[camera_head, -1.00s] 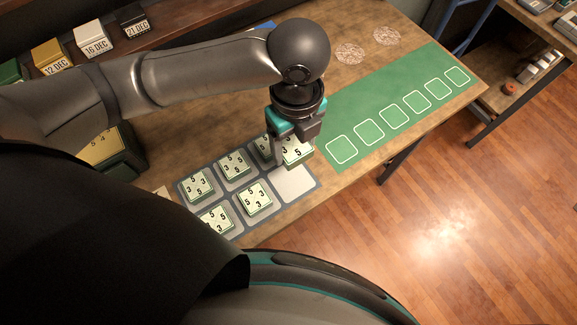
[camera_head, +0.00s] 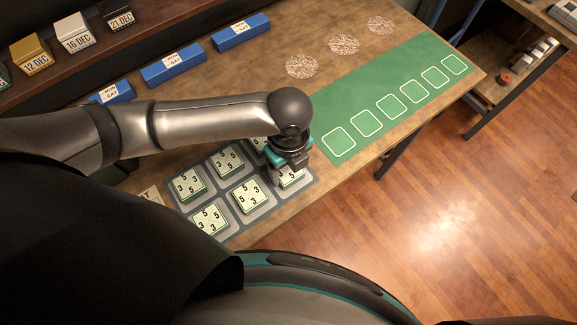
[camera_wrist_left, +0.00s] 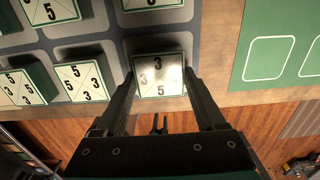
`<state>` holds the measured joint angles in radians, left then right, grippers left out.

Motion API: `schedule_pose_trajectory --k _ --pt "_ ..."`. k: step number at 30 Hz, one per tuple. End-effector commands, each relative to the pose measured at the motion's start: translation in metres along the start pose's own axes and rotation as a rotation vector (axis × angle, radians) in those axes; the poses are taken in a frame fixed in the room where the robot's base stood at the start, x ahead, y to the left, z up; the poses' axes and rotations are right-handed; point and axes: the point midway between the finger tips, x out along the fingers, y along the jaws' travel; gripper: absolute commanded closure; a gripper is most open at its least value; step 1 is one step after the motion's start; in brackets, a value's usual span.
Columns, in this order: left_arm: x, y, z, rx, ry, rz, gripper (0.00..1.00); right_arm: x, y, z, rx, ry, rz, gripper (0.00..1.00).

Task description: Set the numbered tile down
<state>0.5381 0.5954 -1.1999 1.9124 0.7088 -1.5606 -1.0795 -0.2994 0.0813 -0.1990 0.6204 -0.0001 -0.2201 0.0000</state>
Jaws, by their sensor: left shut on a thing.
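My left gripper (camera_head: 287,181) is shut on a numbered tile (camera_head: 291,177), a cream-topped green block with the digits 3, 3 and 5. In the left wrist view the tile (camera_wrist_left: 159,76) sits between the two fingers, over the front right cell of the grey tile mat (camera_head: 226,234). It looks low at the cell; I cannot tell whether it touches. Several like tiles stand in the other cells, such as one left of it (camera_head: 250,195) and one behind left (camera_head: 226,159). One behind the wrist is partly hidden. My right gripper is not in view.
A green mat (camera_head: 352,113) with a row of empty white-outlined squares lies to the right. Blue holders (camera_head: 174,62) and speckled round patches (camera_head: 302,66) lie behind. Date blocks (camera_head: 75,33) stand on a shelf at the back left. The table's front edge is close to the tile.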

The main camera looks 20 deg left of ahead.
Motion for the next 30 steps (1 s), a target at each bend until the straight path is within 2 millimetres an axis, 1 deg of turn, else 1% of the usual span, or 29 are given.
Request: schedule_pose_trajectory --k 3,7,8,14,15,23,26,29,30 --pt "-0.001 -0.001 0.0 0.0 0.0 -0.001 0.94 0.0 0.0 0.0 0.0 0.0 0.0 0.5" --pt "0.003 0.0 0.0 -0.001 0.0 0.0 0.94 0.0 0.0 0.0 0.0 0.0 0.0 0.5" --pt "0.002 0.0 0.0 0.0 0.0 0.0 0.25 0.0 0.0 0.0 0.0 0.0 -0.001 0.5" --pt "0.002 0.0 0.0 0.0 0.0 0.0 0.02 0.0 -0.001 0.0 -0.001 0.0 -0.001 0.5" --pt "0.002 0.0 0.0 -0.001 0.0 0.0 0.0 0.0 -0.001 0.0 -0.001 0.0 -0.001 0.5" --pt "0.0 0.0 0.0 0.0 0.0 0.0 0.0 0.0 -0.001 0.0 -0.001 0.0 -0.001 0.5" --pt "-0.009 -0.001 0.001 -0.001 -0.001 -0.001 0.0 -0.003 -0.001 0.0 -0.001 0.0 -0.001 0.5" --pt "-0.027 -0.001 0.001 0.0 -0.002 -0.003 0.0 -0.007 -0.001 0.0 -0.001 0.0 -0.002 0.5" --pt "-0.035 -0.001 0.0 0.0 -0.001 -0.004 0.0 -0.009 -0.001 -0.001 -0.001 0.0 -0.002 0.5"
